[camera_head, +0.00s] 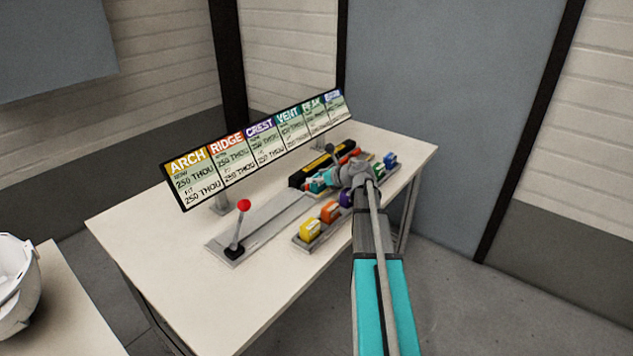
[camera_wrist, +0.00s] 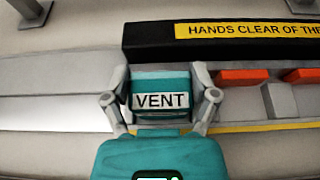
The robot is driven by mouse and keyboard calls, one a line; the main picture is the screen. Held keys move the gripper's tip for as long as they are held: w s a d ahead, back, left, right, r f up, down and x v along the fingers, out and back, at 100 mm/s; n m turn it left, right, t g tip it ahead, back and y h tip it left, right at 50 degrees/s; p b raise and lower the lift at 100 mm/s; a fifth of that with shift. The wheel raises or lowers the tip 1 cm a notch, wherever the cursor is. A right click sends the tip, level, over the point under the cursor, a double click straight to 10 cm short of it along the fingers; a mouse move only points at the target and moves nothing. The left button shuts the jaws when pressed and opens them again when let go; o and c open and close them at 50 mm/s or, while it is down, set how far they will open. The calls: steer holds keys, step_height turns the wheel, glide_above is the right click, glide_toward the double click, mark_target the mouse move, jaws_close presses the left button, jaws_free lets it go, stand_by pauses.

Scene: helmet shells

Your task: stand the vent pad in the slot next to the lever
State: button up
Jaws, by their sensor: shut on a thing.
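The vent pad (camera_wrist: 160,101) is a teal block with a white VENT label, facing the wrist camera. My gripper (camera_wrist: 162,106) is shut on it, one finger at each side. In the head view, my gripper (camera_head: 338,177) is over the back part of the grey track, and the teal pad (camera_head: 317,182) shows at its left. The lever (camera_head: 238,231) has a red knob and stands at the near left end of the track (camera_head: 268,219). I cannot make out the slot, nor whether the pad touches the surface below.
A black bar (camera_wrist: 150,42) with a yellow warning label runs behind the pad. Orange blocks (camera_wrist: 243,76) sit to its right. A tray (camera_head: 303,243) in front holds coloured pads, including yellow (camera_head: 310,230) and orange (camera_head: 331,212). A sign board (camera_head: 225,165) stands behind. The table's left side is clear.

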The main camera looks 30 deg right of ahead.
steer(key=shift+f, duration=0.25)
steer(key=o, duration=1)
steer(key=shift+r, duration=0.15)
steer(key=shift+r, duration=0.1)
steer(key=p+v, duration=0.4)
steer(key=v, duration=0.6)
steer(key=shift+s+r, duration=0.2)
steer(key=shift+p+v, duration=0.3)
steer(key=shift+v, duration=0.45)
